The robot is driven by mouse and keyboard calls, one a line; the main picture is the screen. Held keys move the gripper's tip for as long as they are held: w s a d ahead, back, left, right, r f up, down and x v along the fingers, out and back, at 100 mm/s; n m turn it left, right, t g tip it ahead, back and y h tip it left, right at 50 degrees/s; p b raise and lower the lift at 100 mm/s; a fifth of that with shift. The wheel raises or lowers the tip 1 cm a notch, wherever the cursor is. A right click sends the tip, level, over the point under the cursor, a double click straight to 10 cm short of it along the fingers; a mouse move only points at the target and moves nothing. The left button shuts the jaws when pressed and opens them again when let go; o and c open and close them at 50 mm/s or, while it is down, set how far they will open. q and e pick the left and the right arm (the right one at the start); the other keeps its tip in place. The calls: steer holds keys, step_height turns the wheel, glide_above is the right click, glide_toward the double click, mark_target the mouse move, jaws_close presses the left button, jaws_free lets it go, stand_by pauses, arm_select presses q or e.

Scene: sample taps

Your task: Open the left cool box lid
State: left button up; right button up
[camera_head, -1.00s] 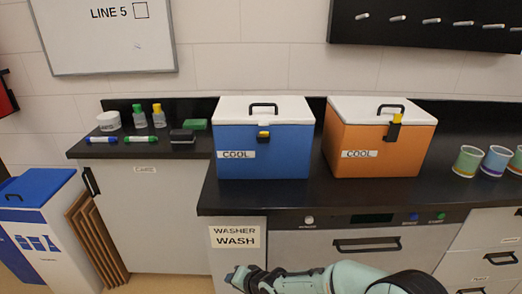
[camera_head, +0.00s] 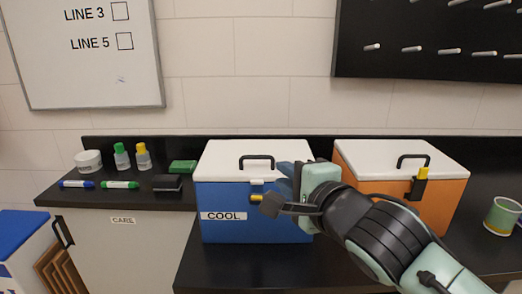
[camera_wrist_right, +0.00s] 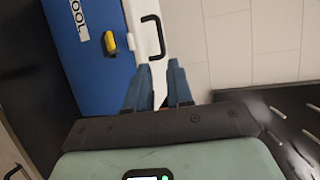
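The left cool box (camera_head: 222,228) is blue with a "COOL" label and stands on the black counter. Its white lid (camera_head: 215,158) is down, with a black handle (camera_head: 257,160) on top. A yellow latch (camera_head: 257,198) sits on its front below the lid; it also shows in the right wrist view (camera_wrist_right: 109,42). My right gripper (camera_head: 284,180) is at the box's front right, hiding part of the front and lid edge. In the wrist view its two blue fingers (camera_wrist_right: 157,84) are apart with nothing between them, near the lid edge and handle. My left gripper is out of view.
An orange cool box (camera_head: 450,205) with a white lid, shut, stands close to the right, partly behind my arm. A cup (camera_head: 502,216) stands at far right.

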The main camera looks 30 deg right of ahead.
mark_target(260, 157)
steer(key=x, duration=0.8)
steer(key=shift+a+r+p, duration=0.1)
steer(key=shift+p, duration=0.2)
steer(key=p+x, duration=0.1)
steer(key=x, duration=0.3)
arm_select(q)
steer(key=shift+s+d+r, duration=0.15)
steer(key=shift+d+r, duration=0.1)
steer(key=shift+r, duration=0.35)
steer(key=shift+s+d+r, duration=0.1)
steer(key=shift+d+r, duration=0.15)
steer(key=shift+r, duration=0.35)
arm_select(e)
steer(key=shift+w, duration=0.55)
jaws_close()
